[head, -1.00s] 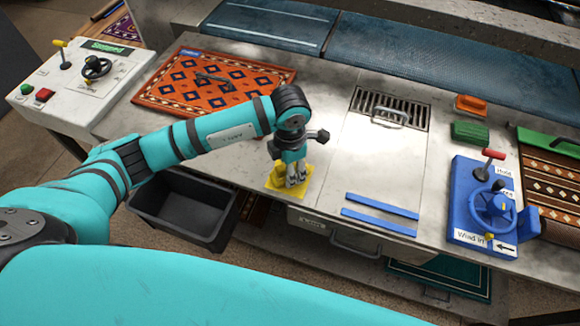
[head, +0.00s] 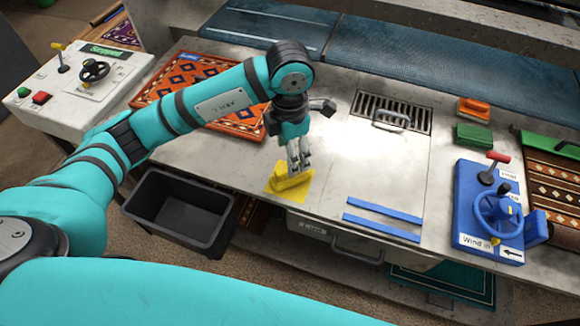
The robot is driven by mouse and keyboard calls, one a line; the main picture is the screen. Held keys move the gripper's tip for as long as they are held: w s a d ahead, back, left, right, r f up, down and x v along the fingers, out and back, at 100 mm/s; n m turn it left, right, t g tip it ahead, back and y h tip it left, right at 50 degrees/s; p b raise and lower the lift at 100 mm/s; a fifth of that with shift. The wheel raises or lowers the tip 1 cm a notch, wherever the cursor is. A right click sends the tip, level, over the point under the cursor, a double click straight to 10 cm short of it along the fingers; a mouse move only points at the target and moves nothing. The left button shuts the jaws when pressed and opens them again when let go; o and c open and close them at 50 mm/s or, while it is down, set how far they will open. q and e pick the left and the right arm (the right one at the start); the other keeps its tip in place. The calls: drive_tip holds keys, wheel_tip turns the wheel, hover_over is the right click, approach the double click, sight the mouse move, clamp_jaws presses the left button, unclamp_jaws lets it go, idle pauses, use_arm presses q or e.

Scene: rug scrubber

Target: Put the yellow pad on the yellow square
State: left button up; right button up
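The yellow pad (head: 293,181) lies on the yellow square (head: 276,187) near the front edge of the grey worktop. The square's edges show around the pad. My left gripper (head: 299,168) points down just above the pad's back side. Its fingers look parted and hold nothing that I can see. The fingertips are close to the pad and hide a little of its top; a small gap is hard to judge. My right gripper is out of view.
An orange patterned rug (head: 180,92) lies behind my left arm. A dark bin (head: 180,215) stands below the front edge. Blue strips (head: 383,219) and a blue wheel control box (head: 490,215) lie to the right. Orange (head: 474,108) and green (head: 473,134) pads sit farther back.

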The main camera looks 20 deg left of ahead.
use_arm(q)
drive_tip(key=shift+r, duration=1.8)
